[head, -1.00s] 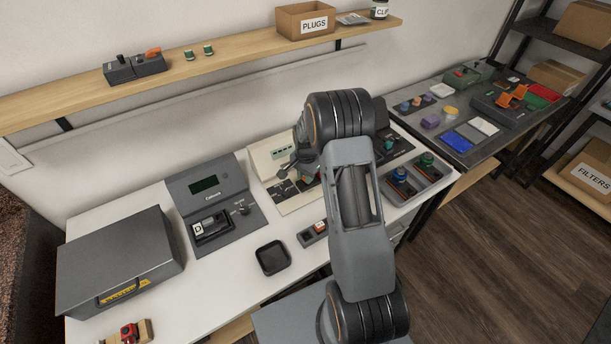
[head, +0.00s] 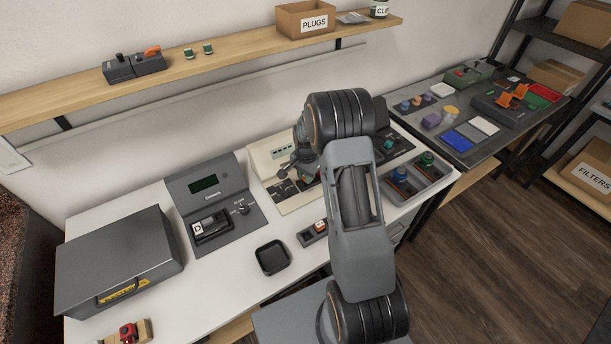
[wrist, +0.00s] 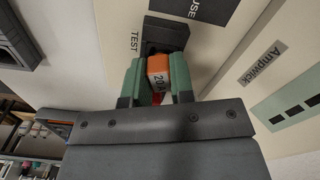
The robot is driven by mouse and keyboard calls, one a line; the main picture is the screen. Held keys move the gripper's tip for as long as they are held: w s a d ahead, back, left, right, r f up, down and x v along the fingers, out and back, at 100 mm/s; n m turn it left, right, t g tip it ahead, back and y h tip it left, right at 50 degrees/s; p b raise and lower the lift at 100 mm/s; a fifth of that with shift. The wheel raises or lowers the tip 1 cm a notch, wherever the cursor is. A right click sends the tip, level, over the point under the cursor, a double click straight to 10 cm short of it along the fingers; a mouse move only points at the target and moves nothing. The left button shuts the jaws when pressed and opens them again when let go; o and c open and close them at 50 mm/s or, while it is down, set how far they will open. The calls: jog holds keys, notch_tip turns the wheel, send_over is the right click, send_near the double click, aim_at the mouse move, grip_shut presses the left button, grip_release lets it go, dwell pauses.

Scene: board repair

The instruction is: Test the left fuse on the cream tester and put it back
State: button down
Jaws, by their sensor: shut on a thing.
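My gripper (wrist: 160,82) is shut on an orange fuse (wrist: 158,72) marked 20A, held between its two green fingers in the wrist view. The fuse is at the dark socket (wrist: 167,32) beside the word TEST on the cream tester (wrist: 118,12); I cannot tell how deep it sits. In the head view the cream tester (head: 264,160) stands at the back of the white bench, and my arm hides much of it and the fuse. A small dark fuse holder (head: 306,239) lies in front, with its left place looking empty and an orange-and-white fuse (head: 320,225) on the right.
A grey tester (head: 232,186) stands left of the cream one. A black tray (head: 272,257) and a big grey case (head: 115,258) are on the bench. A grey tray with knobs (head: 425,182) lies to the right. A wooden shelf (head: 235,59) runs above.

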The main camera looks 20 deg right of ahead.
jog(key=shift+f+b, duration=0.4)
jog(key=shift+f, duration=0.1)
dwell(0.4)
jog(key=c, duration=0.6)
grip_release()
jog(key=shift+r, duration=0.35)
jog(key=shift+r+p, duration=0.9)
jog(key=shift+r, duration=0.35)
jog(key=shift+r, duration=0.15)
jog(key=shift+r+p, duration=1.85)
jog(key=shift+r, duration=1)
